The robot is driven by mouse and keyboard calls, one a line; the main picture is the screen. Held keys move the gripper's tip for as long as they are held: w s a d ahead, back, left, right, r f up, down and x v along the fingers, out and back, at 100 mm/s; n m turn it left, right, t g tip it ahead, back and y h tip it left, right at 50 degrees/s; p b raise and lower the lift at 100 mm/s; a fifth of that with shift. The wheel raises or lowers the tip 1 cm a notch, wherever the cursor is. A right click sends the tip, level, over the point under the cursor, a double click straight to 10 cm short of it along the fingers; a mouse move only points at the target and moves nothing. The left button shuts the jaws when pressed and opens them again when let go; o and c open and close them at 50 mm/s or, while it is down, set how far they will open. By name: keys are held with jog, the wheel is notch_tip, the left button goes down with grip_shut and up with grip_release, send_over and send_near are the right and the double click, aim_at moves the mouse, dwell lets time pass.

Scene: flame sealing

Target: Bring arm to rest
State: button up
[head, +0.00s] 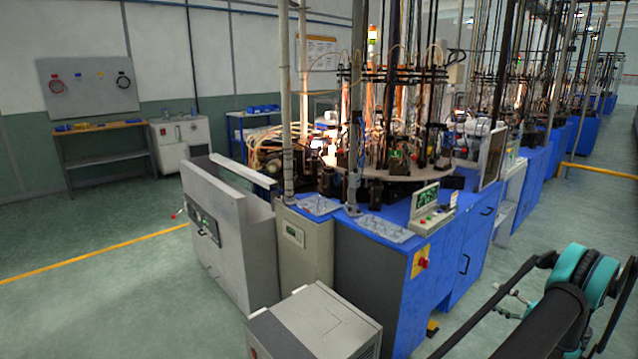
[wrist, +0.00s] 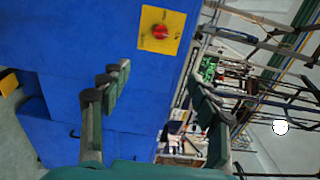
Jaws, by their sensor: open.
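My arm (head: 570,310) shows at the lower right of the head view as dark links with a teal joint, over the floor in front of the blue machine. My gripper (wrist: 158,70) is open in the wrist view, with its two green and grey fingers wide apart and nothing between them. Beyond the fingers is the blue cabinet (wrist: 60,50) with a red knob on a yellow plate (wrist: 160,32). I cannot make out the gripper clearly in the head view.
The blue machine (head: 375,290) with a round table and many rods stands at the centre. A grey cabinet (head: 315,325) stands low in front of it. A grey unit (head: 230,240) is to its left. A workbench (head: 105,150) is at the far left. Green floor (head: 100,310) is clear at left.

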jog(key=w+a+r+n+g+h, duration=0.15)
jog(key=a+r, duration=0.25)
jog(key=a, duration=0.4)
jog(key=w+a+r+g, duration=0.2)
jog(key=a+r+g, duration=0.15)
jog(key=a, duration=0.45)
jog(key=w+a+r+n+g+h, duration=0.15)
jog(key=a+r, duration=0.25)
jog(key=a, duration=0.4)
jog(key=s+a+r+n+g+h, duration=0.1)
jog(key=s+a+r, duration=0.1)
jog(key=s+a, duration=0.3)
jog(key=s+a+r+g+h, duration=0.1)
jog(key=s+a+r+h, duration=0.1)
jog(key=a, duration=0.6)
jog(key=s+a+f+n+h, duration=0.1)
jog(key=s+a+n+h, duration=0.2)
jog(key=s, duration=0.9)
jog(key=s+a+f+n+h, duration=0.1)
jog(key=s+a+n+h, duration=0.1)
jog(key=s, duration=1)
jog(key=a+h, duration=0.1)
jog(key=a, duration=0.1)
jog(key=shift+s+a+f+n+g, duration=0.2)
jog(key=shift+a+n+g, duration=0.15)
jog(key=shift+n, duration=0.05)
